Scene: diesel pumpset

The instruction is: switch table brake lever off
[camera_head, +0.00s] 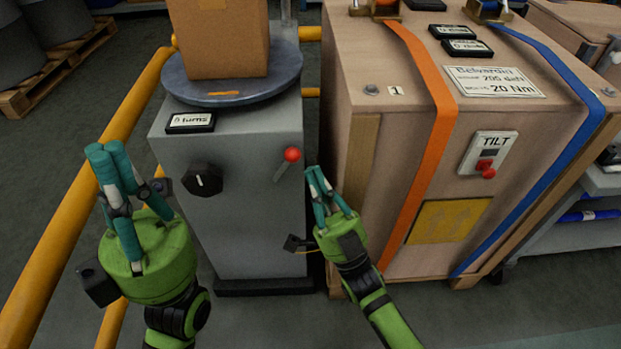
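The brake lever (283,170) has a red ball knob (292,154) and a short grey shaft. It is on the right part of the front of the grey turntable pedestal (243,220). It tilts up and to the right. My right gripper (315,171) is just right of and slightly below the knob in the picture, with a small gap between them. Its teal fingertips are together with nothing between them. My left gripper (105,149) is left of the pedestal, its fingertips also together and empty.
A round table (280,85) on the pedestal carries a cardboard box (220,40). A black knob (202,180) is left of the lever. A large strapped wooden crate (400,120) stands close at the right. A yellow rail (70,225) runs along the left.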

